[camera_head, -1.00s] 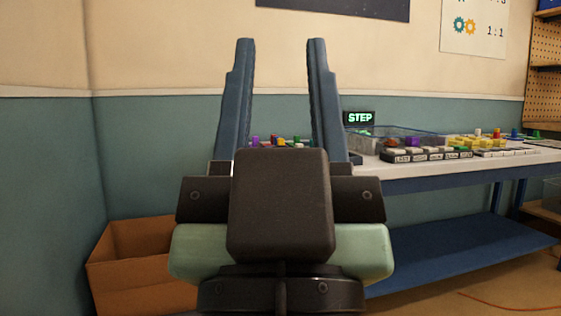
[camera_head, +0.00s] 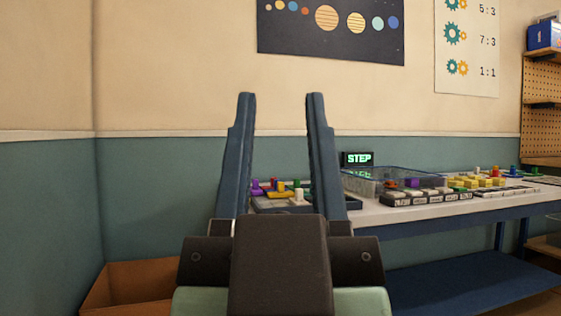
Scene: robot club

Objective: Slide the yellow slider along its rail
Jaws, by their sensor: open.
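My gripper (camera_head: 280,96) is open and empty, its two blue fingers pointing up in the middle of the picture. Behind and between the fingers, a dark-edged board (camera_head: 262,208) on the table carries small coloured pieces. A yellow piece (camera_head: 280,187) sits among purple, red, green and white ones there. It looks like the yellow slider, but its rail is too small to make out. My gripper is apart from the board, nearer to the camera, and its right finger and palm hide part of the board.
The white table (camera_head: 400,216) extends right, with a clear bin (camera_head: 400,176), a labelled row of blocks (camera_head: 432,198) and several yellow pieces (camera_head: 478,181). A lit STEP sign (camera_head: 358,158) stands behind. A cardboard box (camera_head: 130,285) is on the lower left. A blue shelf (camera_head: 455,283) lies below the table.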

